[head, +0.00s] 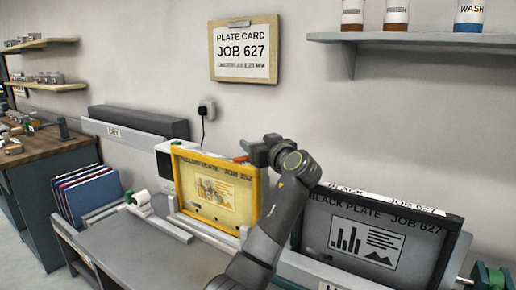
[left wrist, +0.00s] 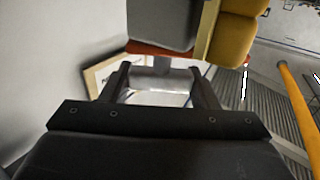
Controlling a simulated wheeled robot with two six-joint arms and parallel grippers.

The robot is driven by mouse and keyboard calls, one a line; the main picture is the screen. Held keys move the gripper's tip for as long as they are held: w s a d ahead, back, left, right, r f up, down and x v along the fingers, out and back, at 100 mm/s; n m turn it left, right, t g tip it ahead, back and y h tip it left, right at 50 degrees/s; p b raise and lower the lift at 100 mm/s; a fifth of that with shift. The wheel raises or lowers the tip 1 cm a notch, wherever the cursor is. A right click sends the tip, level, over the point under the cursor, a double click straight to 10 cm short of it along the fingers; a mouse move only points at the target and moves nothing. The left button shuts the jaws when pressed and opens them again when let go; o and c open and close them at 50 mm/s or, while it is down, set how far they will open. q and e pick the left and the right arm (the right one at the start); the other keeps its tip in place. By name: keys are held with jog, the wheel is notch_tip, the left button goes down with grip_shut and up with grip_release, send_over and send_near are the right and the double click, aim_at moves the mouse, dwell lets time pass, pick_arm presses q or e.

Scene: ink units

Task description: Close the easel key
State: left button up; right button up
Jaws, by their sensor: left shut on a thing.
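A yellow framed plate (head: 218,190) stands upright on the easel bench, left of my left arm. My left gripper (head: 256,152) is at the upper right corner of this frame. A small orange-red bar (head: 241,158), which looks like the easel key, sticks out left of the gripper. In the left wrist view the orange-red bar (left wrist: 150,47) lies across the tips of my left gripper (left wrist: 160,75). The fingers stand apart, shut on it; the exact contact is hard to see. My right gripper is not in view.
A black plate (head: 368,240) labelled JOB 627 stands right of my arm. Blue and red panels (head: 88,192) sit in a rack at left. A plate card (head: 245,50) hangs on the wall. The grey bench top (head: 150,255) in front is clear.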

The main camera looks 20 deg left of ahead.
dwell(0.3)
pick_arm(q)
jog(key=o, duration=1.4)
jog(key=shift+r, duration=0.1)
notch_tip(320, 180, up, 10)
jog(key=shift+f+b, duration=0.1)
jog(key=shift+b, duration=0.8)
